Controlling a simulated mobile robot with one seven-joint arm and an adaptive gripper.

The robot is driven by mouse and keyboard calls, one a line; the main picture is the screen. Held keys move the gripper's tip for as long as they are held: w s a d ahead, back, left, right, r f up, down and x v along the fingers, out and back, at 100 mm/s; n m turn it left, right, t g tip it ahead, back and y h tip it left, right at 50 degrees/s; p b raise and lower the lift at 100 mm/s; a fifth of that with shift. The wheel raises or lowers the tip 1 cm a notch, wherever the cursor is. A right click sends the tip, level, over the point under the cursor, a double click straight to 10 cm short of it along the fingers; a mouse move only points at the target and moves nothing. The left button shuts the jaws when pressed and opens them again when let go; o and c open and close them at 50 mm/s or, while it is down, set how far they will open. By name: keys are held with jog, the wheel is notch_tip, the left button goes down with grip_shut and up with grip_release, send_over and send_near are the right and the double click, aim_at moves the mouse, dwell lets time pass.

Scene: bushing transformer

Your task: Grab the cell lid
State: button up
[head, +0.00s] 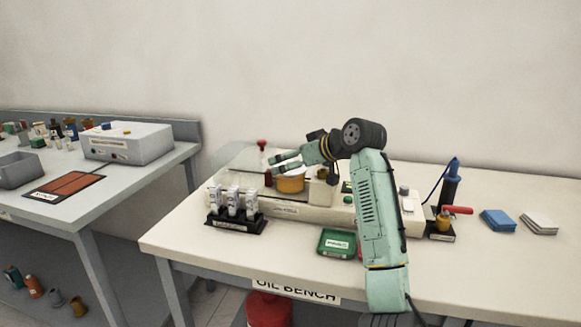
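On the right-hand bench, a white tester (325,213) holds an orange-yellow round cell (291,184). A clear cover (232,158), hard to make out against the wall, stands at the tester's left end. A small red knob (262,144) shows near it. I cannot tell for sure which part is the cell lid. My gripper (275,164) reaches left from my green arm, above the cell and right of the red knob in the picture. Its two fingers are apart with nothing seen between them. My wrist and arm hide part of the tester.
A black rack of white vials (236,224) and a green tray (336,243) stand in front of the tester. A blue-topped pump-like tool (450,183) and blue pads (498,220) are at right. The bench's front left is clear.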

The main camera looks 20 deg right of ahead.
jog(key=c, duration=1.9)
